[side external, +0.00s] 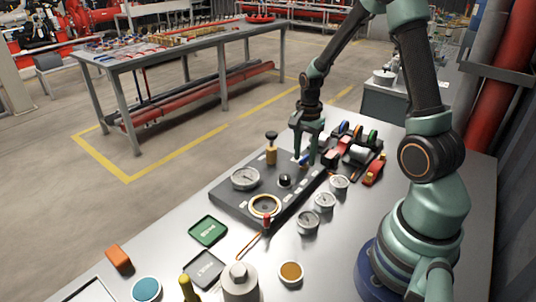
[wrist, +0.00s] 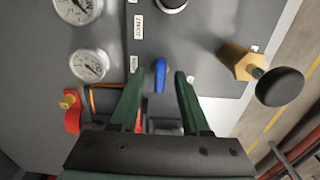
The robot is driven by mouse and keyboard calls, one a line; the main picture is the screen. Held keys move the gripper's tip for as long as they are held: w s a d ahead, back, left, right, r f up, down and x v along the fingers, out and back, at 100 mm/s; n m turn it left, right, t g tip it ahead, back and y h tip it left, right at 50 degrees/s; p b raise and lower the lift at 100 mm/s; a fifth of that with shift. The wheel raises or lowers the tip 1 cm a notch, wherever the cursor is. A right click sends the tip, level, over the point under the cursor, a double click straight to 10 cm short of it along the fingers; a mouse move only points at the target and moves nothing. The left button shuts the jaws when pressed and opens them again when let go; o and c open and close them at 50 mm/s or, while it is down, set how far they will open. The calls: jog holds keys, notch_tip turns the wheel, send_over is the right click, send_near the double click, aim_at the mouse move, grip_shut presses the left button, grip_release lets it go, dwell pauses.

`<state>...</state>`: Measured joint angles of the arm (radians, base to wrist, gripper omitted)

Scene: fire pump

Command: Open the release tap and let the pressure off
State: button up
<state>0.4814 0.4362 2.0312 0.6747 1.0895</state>
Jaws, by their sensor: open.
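A small blue lever (wrist: 160,75) stands on the dark grey pump panel (wrist: 205,40); I take it for the release tap. In the wrist view it points straight up the picture. My gripper (wrist: 159,78) is open, with one green finger on each side of the lever and a gap on both sides. In the side view my gripper (side external: 304,160) points down at the panel's far right end, and the blue lever (side external: 304,159) is partly hidden by the fingers. A round gauge (side external: 245,178) sits on the panel; its reading is too small to tell.
A brass fitting with a black knob (wrist: 262,75) rises close to the right of my gripper. Loose gauges (side external: 323,202) stand right of the panel. A rack of coloured parts (side external: 355,148) is beside my gripper. A red-handled tool (side external: 266,222) lies near the panel's front.

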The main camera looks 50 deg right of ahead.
grip_shut()
